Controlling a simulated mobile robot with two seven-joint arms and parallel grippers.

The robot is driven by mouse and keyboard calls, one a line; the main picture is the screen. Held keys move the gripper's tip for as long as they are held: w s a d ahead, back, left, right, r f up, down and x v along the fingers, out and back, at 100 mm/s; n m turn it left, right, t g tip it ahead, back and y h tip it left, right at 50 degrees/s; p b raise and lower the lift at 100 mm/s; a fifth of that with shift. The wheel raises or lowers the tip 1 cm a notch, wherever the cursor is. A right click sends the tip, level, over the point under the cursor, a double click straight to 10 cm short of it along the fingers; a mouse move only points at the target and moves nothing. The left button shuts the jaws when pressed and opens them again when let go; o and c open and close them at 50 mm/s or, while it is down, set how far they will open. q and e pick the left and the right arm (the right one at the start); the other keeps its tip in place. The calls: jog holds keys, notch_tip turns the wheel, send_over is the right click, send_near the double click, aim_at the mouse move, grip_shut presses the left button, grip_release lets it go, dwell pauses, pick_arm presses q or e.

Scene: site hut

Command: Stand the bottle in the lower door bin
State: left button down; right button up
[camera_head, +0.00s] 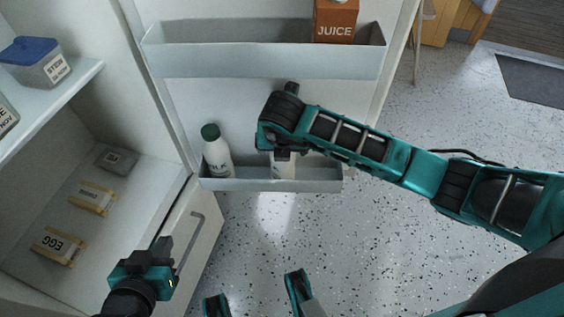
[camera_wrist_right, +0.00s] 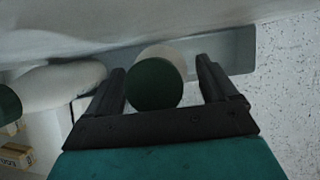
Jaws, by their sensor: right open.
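The lower door bin (camera_head: 240,185) is a grey trough on the open fridge door; it also shows in the right wrist view (camera_wrist_right: 240,50). A white bottle (camera_head: 284,172) with a dark label mark is at this bin, mostly hidden under my right gripper (camera_head: 284,152). In the right wrist view its round green cap (camera_wrist_right: 153,84) lies between the two spread fingers. The gripper is open around it. Whether the bottle's base rests on the bin floor is hidden. My left gripper (camera_head: 163,246) is low at the left, near the fridge drawer, away from the bottle; its jaw gap is unclear.
A white milk bottle (camera_head: 217,158) with a green cap leans slightly in the bin's left end. An upper door bin (camera_head: 220,60) holds a juice carton (camera_head: 336,20). Egg boxes (camera_head: 58,246) and a tub (camera_head: 36,62) are inside the fridge. Speckled floor at right is clear.

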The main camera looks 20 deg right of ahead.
jog(key=s+a+r+p, duration=0.1)
jog(key=s+a+r, duration=0.1)
jog(key=s, duration=0.4)
jog(key=s+a+r, duration=0.2)
jog(key=s+a, duration=0.1)
jog(key=s, duration=0.4)
jog(key=s+a+r+n+g+y, duration=0.25)
jog(key=s+a+g+y, duration=0.35)
jog(key=s+a+y, duration=0.6)
jog(key=w+a+r+m+y, duration=0.25)
jog(key=a+r+y, duration=0.45)
jog(key=r, duration=0.4)
jog(key=w+d+r+m+t, duration=0.3)
jog(key=w+d+m+t, duration=0.6)
jog(key=m+t, duration=0.5)
jog(key=w+d+f+m+t+h, duration=0.45)
jog(key=d+f+m+h, duration=0.2)
jog(key=m+h, duration=0.2)
jog(key=s+d+f+m+g+h, duration=0.3)
jog(key=d+f, duration=0.1)
jog(key=f, duration=0.3)
jog(key=s+d+f+m+g+h, duration=0.2)
jog(key=d+f+m+g+h, duration=0.1)
jog(key=f, duration=0.5)
jog(key=shift+s+d+f+m, duration=0.15)
jog(key=shift+s+d+m, duration=0.3)
jog(key=shift+d, duration=0.7)
